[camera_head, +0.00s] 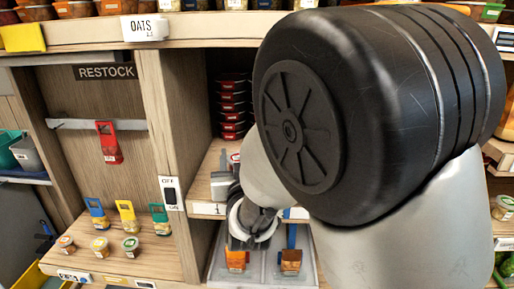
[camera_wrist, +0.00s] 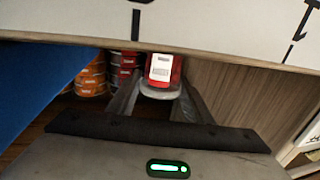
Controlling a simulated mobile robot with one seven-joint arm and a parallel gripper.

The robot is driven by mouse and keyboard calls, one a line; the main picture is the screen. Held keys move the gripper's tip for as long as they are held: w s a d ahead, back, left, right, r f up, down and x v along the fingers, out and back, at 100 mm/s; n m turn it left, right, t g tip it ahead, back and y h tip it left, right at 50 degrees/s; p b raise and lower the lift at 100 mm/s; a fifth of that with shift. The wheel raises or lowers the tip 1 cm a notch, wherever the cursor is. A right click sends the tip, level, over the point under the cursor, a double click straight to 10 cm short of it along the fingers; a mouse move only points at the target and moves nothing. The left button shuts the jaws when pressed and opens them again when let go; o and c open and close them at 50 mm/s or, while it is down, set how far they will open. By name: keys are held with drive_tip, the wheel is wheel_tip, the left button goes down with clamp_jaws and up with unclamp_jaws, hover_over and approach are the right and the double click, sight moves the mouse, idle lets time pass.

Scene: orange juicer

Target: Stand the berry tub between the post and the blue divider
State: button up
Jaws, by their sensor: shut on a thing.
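In the wrist view my gripper (camera_wrist: 158,92) is shut on a small red tub with a white label, the berry tub (camera_wrist: 161,68), which sits between the two fingers. The blue divider (camera_wrist: 45,80) fills the left of that view, apart from the held tub. A wooden upright face, probably the post (camera_wrist: 235,92), stands to the right. The held tub is hard to make out there, and the divider is not clearly visible.
Stacked tubs with red bands (camera_wrist: 122,68) and orange tubs (camera_wrist: 91,76) stand between the divider and the held tub. A red-lidded stack (camera_head: 233,105) shows deep in the cubby. A pale shelf edge (camera_wrist: 200,25) crosses above my gripper. Several small tubs stand at lower left.

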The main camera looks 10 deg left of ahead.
drive_tip(key=shift+f, duration=0.1)
drive_tip(key=shift+f, duration=0.15)
drive_tip(key=o, duration=1.1)
drive_tip(key=shift+s, duration=0.1)
drive_tip(key=b+v, duration=0.1)
drive_tip(key=v, duration=0.8)
drive_tip(key=shift+s+b, duration=0.15)
drive_tip(key=shift+b, duration=0.2)
drive_tip(key=b, duration=0.2)
drive_tip(key=shift+d+f+b, duration=0.1)
drive_tip(key=shift+f+b, duration=0.2)
drive_tip(key=shift+b, duration=0.05)
drive_tip(key=b, duration=0.3)
drive_tip(key=shift+h, duration=0.3)
